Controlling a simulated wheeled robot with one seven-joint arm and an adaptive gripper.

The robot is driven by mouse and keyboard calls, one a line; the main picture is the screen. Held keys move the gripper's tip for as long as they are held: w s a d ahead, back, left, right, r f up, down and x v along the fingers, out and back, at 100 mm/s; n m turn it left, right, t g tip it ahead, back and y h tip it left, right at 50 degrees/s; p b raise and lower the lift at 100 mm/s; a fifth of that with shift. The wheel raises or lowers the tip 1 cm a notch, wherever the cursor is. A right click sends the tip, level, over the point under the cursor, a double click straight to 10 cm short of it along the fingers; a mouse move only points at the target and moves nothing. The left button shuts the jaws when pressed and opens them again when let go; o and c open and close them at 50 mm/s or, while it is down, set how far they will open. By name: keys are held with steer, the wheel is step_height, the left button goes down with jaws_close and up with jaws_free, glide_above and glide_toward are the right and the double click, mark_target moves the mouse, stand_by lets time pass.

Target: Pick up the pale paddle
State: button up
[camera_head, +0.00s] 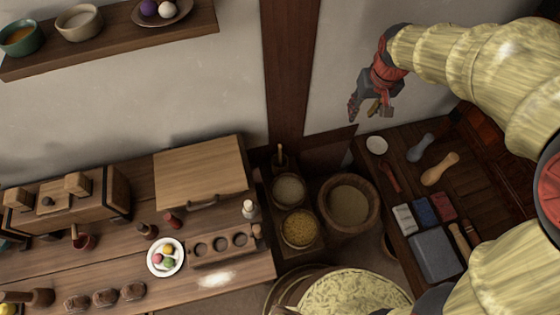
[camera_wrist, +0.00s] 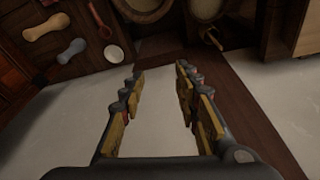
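A pale tan paddle (camera_head: 440,168) with rounded ends lies on the dark wooden table at the right; it also shows at the upper left of the wrist view (camera_wrist: 47,26). A grey-blue piece of similar shape (camera_head: 421,147) lies just beside it, and in the wrist view (camera_wrist: 72,50). My gripper (camera_head: 370,108) hangs in the air in front of the wall, apart from the paddle, above and left of it in the head view. In the wrist view its fingers (camera_wrist: 160,72) stand apart with nothing between them.
A white dish (camera_head: 376,145) and a red spoon (camera_head: 389,176) lie left of the paddle. Coloured blocks (camera_head: 424,211) and a grey slab (camera_head: 434,256) lie nearer. A tub (camera_head: 348,203) stands left of that table. A wooden post (camera_head: 290,70) runs up the wall.

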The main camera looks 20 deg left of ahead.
mark_target(280, 146)
steer(key=a+f+n, duration=0.1)
steer(key=a+f, duration=0.7)
steer(key=f, duration=0.4)
steer(key=a+f+n+g+p, duration=0.1)
steer(key=a+f+n, duration=0.1)
steer(key=a+f, duration=0.6)
steer(key=a+f+n+g, duration=0.1)
steer(key=a+f+n, duration=0.1)
steer(key=a+f, duration=0.7)
step_height(280, 146, down, 8)
steer(key=shift+s+f+h+p, duration=0.1)
steer(key=shift+h+p, duration=0.2)
steer(key=shift+h, duration=0.1)
steer(key=shift+n, duration=0.3)
step_height(280, 146, down, 8)
steer(key=b, duration=0.2)
steer(key=shift+a+b, duration=0.15)
steer(key=shift+b, duration=0.2)
steer(key=c, duration=0.8)
jaws_close()
